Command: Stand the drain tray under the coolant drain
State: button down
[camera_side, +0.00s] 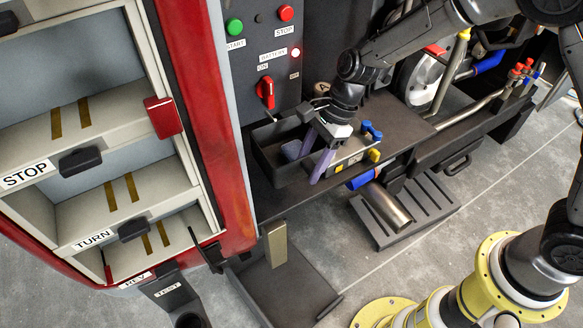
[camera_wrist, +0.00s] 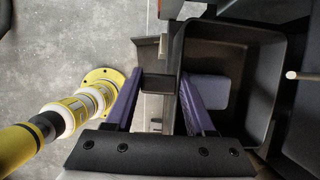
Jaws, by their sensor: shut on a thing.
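My gripper (camera_side: 312,172) has purple fingers and reaches down at the front edge of the dark bench, beside an open dark bin (camera_side: 262,150). A shallow dark tray (camera_side: 292,285) with an upright pale tab (camera_side: 275,243) stands on the floor at lower middle. A silver cylinder (camera_side: 388,208) below a blue part may be the coolant drain; I cannot tell.
A lavender block (camera_wrist: 215,92) lies in the bin. A dark slotted step (camera_side: 425,210) lies below the cylinder. A red-edged shelf cabinet (camera_side: 205,120) stands left. A yellow-collared arm (camera_side: 475,290) stands lower right. Grey floor (camera_side: 400,262) is partly clear.

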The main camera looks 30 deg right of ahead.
jog(key=s+d+r, duration=0.3)
jog(key=s+d, duration=0.1)
jog(key=s, duration=0.2)
jog(key=w+d+r+n+g+h, duration=0.15)
jog(key=w+d+n, duration=0.25)
jog(key=d+n, duration=0.5)
jog(key=w+d+n+g+h, duration=0.3)
jog(key=d+n, duration=0.6)
jog(key=shift+w+r+m, duration=1)
jog(key=shift+w+r, duration=0.95)
jog(key=shift+w, duration=0.5)
jog(key=w+d+f+n+t+h, duration=0.2)
jog(key=w+d+f+n+t, duration=0.3)
jog(key=w+n, duration=0.7)
jog(key=w+d+f+n+t+h, duration=0.1)
jog(key=w+d+f+n+t, duration=0.35)
jog(key=n, duration=1.25)
jog(key=shift+w+d+f+g, duration=0.1)
jog(key=shift+d+f+g, duration=0.2)
jog(key=shift+f, duration=0.95)
jog(key=shift+w+d+f+g, duration=0.1)
jog(key=shift+d+f+g, duration=0.2)
jog(key=shift+f, duration=0.95)
jog(key=shift+w+d+f+g, duration=0.15)
jog(key=shift+f+g, duration=0.25)
jog(key=shift+f, duration=0.85)
